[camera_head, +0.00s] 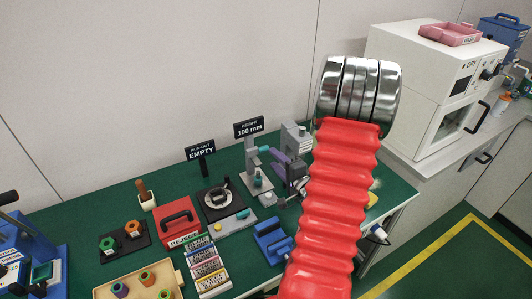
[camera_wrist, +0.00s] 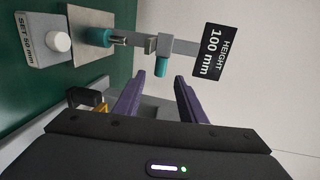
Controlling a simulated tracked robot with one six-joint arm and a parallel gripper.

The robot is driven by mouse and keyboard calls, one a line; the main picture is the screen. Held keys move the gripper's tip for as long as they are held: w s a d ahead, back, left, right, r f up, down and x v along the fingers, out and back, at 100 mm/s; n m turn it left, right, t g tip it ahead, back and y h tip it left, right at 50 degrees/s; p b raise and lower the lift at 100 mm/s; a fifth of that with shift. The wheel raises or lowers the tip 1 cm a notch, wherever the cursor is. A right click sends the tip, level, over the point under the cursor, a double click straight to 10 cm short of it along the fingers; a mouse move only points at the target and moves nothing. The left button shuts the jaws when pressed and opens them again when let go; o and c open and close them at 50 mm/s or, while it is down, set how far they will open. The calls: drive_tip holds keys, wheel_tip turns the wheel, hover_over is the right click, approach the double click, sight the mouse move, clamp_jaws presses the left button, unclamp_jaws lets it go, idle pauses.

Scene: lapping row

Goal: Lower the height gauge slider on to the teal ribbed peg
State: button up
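The height gauge is a grey column (camera_head: 249,158) on a base plate, with a slider partway up it. The slider (camera_wrist: 156,44) carries a teal grip (camera_wrist: 161,66); in the head view the grip (camera_head: 264,149) points right. The teal ribbed peg (camera_wrist: 98,37) stands on the pale plate (camera_wrist: 82,18), with a short metallic piece at its end; it also shows in the head view (camera_head: 258,182). The slider is apart from the peg, higher up. My gripper's purple fingers (camera_wrist: 159,82) are open, with the teal grip just ahead between their tips. Contact is not visible.
A "HEIGHT 100 mm" sign (camera_wrist: 211,50) stands behind the gauge. A "SET 50 mm" block (camera_wrist: 35,40) with a white button sits beside the plate. A run-out stand (camera_head: 218,198) and red box (camera_head: 176,220) lie left on the green bench; a blue block (camera_head: 271,241) lies nearer.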

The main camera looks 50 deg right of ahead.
drive_tip(key=x, duration=0.6)
drive_tip(key=shift+w, duration=0.4)
drive_tip(key=shift+d, duration=0.1)
clamp_jaws()
